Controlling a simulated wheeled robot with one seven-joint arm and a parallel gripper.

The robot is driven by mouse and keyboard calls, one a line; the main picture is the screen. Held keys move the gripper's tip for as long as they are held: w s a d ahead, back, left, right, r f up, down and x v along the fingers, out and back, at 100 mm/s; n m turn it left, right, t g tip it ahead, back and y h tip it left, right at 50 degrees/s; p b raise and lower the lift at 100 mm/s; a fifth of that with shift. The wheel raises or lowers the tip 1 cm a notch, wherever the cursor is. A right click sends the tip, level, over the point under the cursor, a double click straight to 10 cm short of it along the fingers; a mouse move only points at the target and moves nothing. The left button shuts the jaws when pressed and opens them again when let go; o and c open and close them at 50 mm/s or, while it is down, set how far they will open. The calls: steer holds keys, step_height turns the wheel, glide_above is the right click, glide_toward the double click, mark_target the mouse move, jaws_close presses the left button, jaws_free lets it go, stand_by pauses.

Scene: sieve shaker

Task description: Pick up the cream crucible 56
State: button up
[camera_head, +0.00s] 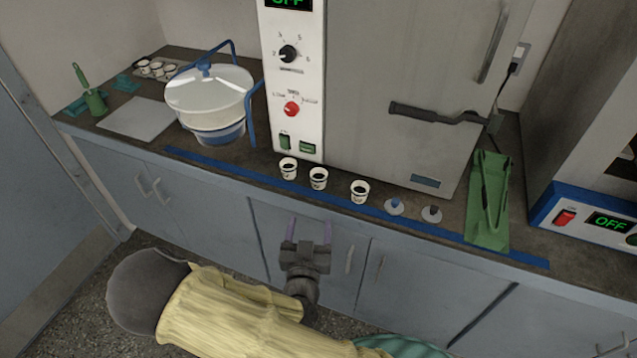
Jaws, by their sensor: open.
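Three small cream crucibles stand upright in a row on the dark counter in front of the oven: a left one (288,169), a middle one (318,179) and a right one (359,192). Each has dark markings, too small to read, so I cannot tell which is 56. More cream cups (157,69) stand in a rack at the back left. My gripper (310,229) is open and empty, its two purplish fingers pointing towards the counter. In the picture it is below the middle crucible, in front of the cabinet doors, apart from all the crucibles.
Two small discs with knobs, one blue (394,207) and one dark (431,214), lie right of the crucibles. The oven (400,90) stands close behind. Blue tape (235,175) runs along the counter's front.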

mark_target(318, 181)
steer(key=w, duration=0.4)
steer(key=w+p, duration=0.1)
steer(key=w, duration=0.7)
steer(key=shift+w+d, duration=0.1)
steer(key=shift+d, duration=0.25)
steer(key=shift+w+d+r+p, duration=0.1)
steer(key=shift+w+d+p, duration=0.05)
steer(key=shift+w+p, duration=0.3)
steer(key=w, duration=0.4)
steer(key=shift+w+d, duration=0.15)
steer(key=shift+d, duration=0.1)
steer(key=c, duration=1.1)
steer(key=shift+r, duration=0.1)
